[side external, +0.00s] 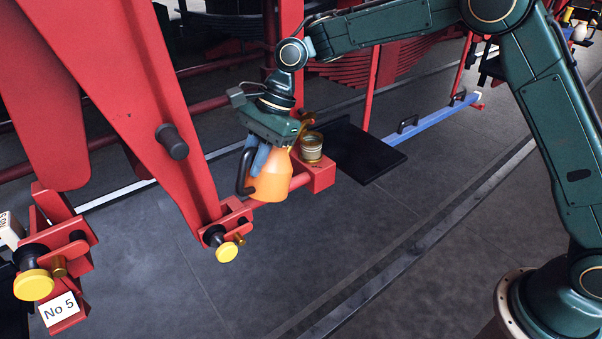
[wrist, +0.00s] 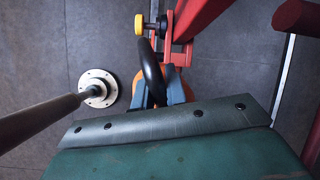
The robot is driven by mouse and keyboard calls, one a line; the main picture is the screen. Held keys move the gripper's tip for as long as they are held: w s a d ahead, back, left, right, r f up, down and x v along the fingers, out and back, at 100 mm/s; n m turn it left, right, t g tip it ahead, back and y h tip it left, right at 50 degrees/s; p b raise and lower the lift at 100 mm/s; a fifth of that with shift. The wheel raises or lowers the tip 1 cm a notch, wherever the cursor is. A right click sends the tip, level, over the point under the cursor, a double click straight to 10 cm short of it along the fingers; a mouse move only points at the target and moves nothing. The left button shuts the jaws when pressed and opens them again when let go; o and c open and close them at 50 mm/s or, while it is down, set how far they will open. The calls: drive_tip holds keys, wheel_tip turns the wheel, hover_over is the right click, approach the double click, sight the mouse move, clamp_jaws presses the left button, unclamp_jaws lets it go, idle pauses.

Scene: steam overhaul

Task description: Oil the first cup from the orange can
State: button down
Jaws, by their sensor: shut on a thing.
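The orange can (side external: 271,184) hangs in my gripper (side external: 262,157), whose blue fingers are closed on its upper part. The can looks close to upright, with its black handle on the left. In the wrist view the black handle (wrist: 151,72) shows between the blue fingers (wrist: 157,88), with a little of the orange body (wrist: 186,91) around them. A brass cup (side external: 312,148) stands on a red block just right of the can. A curved brass piece shows above the cup; I cannot tell whether it is a lid or the spout. The can's spout tip is not clearly visible.
A red slanted frame (side external: 150,100) with a dark peg stands close left of the can. A yellow-knobbed fitting (side external: 227,251) sits below. A black plate (side external: 363,150) lies right of the cup. A blue bar (side external: 432,122) runs behind. The grey floor in front is clear.

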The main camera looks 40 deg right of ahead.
drive_tip(key=shift+d+r+y, duration=0.15)
drive_tip(key=shift+r+y, duration=0.1)
drive_tip(key=shift+y, duration=0.15)
idle(1.3)
drive_tip(key=shift+w+r, duration=0.1)
drive_tip(key=shift+r, duration=0.1)
idle(4.0)
drive_tip(key=shift+d+r, duration=0.1)
drive_tip(key=shift+r, duration=0.2)
idle(1.8)
